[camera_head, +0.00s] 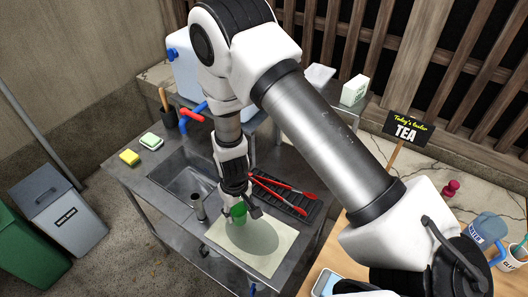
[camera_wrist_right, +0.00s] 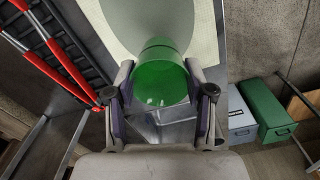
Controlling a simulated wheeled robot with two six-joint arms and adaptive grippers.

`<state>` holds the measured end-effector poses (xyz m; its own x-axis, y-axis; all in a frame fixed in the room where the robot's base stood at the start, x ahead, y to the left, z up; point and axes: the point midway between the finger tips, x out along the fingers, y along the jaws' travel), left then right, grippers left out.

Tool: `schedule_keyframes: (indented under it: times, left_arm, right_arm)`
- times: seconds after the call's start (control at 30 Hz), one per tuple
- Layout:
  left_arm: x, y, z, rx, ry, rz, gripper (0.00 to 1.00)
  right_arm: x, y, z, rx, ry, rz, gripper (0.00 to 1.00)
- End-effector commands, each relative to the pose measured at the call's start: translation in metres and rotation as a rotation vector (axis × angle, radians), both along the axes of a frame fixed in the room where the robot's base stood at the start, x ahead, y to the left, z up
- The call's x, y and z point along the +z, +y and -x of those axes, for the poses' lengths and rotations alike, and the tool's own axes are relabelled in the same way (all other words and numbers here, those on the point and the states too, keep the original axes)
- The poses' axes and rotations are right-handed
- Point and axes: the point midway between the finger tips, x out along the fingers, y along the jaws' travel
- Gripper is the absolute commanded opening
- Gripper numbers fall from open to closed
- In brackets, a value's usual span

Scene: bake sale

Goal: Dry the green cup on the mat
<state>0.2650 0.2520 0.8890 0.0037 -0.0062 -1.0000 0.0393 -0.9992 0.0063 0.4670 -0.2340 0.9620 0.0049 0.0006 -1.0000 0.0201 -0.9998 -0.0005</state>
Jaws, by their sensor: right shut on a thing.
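The green cup (camera_head: 239,214) is between the fingers of my right gripper (camera_head: 241,205), which is shut on it. In the right wrist view the cup (camera_wrist_right: 162,72) sits between both fingers, its open end towards the camera, with small pale spots inside. The pale mat (camera_head: 273,263) lies on the metal counter below and beside the cup, with a dark round shadow across it. The cup appears over the mat's far-left part; I cannot tell if it touches. My left gripper is not in view.
A sink basin (camera_head: 182,183) with a grey tap (camera_head: 198,207) is left of the mat. A black rack (camera_head: 290,195) with red tongs (camera_head: 281,186) lies behind it. Sponges (camera_head: 130,157) sit at the counter's left. A wooden table with a TEA sign (camera_head: 407,130) is at right.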

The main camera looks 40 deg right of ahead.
Motion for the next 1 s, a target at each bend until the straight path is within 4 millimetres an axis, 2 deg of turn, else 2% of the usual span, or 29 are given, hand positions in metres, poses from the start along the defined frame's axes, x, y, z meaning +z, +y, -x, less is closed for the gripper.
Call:
schedule_keyframes:
  times: [0.03, 0.4, 1.0]
  left_arm:
    - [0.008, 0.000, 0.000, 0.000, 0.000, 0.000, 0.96]
    - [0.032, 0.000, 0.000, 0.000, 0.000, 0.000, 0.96]
    - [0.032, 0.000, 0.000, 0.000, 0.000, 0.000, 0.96]
  right_arm:
    - [0.009, 0.000, 0.000, 0.001, 0.000, 0.000, 0.25]
    - [0.039, 0.000, 0.000, 0.000, 0.000, 0.000, 0.25]
    - [0.040, 0.000, 0.000, 0.000, 0.000, 0.000, 0.25]
